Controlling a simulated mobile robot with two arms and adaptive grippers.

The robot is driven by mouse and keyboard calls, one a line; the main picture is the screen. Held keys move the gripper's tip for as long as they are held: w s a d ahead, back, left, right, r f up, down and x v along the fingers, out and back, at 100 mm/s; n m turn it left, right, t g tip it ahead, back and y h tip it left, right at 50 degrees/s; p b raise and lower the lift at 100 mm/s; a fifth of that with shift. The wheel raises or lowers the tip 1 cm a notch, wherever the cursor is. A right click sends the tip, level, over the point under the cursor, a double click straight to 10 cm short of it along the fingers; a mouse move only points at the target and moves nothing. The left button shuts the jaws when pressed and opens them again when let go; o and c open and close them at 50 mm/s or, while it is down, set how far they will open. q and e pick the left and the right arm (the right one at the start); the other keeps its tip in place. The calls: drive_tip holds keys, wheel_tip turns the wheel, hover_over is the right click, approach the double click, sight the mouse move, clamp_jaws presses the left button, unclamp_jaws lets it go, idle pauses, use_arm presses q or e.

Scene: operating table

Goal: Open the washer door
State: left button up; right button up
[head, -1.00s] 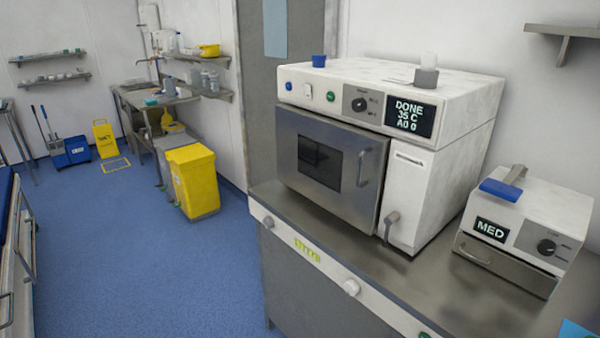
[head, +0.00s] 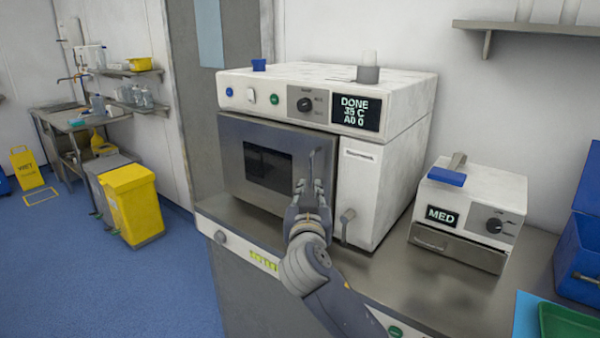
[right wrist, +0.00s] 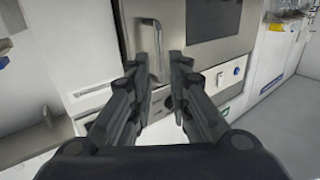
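The washer (head: 390,180) is a white box on the steel counter, with a grey steel door (head: 235,165) that has a dark window. The door looks shut. Its vertical bar handle (head: 312,163) is on the door's right side. My right gripper (head: 311,187) is in front of the door at the handle, partly covering its lower end. In the right wrist view the handle (right wrist: 157,45) shows ahead, in line with the gap between the fingers. My right gripper (right wrist: 158,68) is open; I cannot tell whether it touches the handle. My left gripper is out of view.
A small lever (head: 347,218) sticks out right of the door. A smaller white MED unit (head: 470,205) stands right of the washer. A blue bin (head: 578,255) and a green tray (head: 570,325) are at the far right.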

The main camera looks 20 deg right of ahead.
sight(311, 171)
drive_tip(key=p+x, duration=0.1)
drive_tip(key=x, duration=0.6)
drive_tip(key=p+x, duration=0.1)
drive_tip(key=x, duration=0.2)
drive_tip(key=shift+w+d+r+p, duration=0.2)
drive_tip(key=shift+w+r+p, duration=0.15)
drive_tip(key=shift+r, duration=0.05)
clamp_jaws()
